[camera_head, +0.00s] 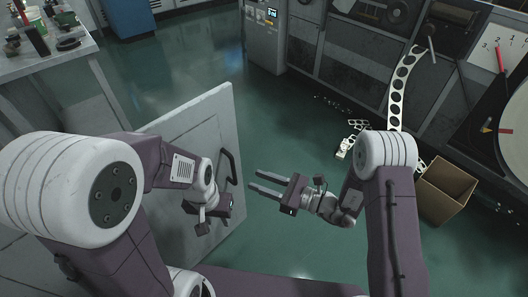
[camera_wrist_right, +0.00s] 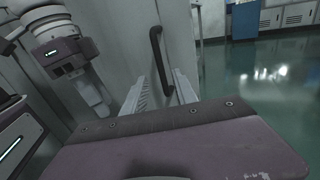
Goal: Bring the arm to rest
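My right gripper (camera_head: 254,180) is in the middle of the head view, its two fingers parallel, apart and with nothing between them. In the right wrist view its fingers (camera_wrist_right: 162,84) stand either side of the lower end of a dark handle (camera_wrist_right: 156,48), which appears beyond them. My left gripper (camera_head: 214,210) is lower and to the left, in front of a light grey door panel (camera_head: 190,135). Its fingertips are not clear, so I cannot tell if it is open. The panel's black handle (camera_head: 229,166) is left of the right gripper's fingertips, with a gap between.
A grey workbench (camera_head: 45,65) with small items stands at the upper left. A cardboard box (camera_head: 446,190), a punched metal strip (camera_head: 401,88) and scattered scrap (camera_head: 346,146) are at the right by grey machinery. Green floor (camera_head: 195,70) is open at the centre.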

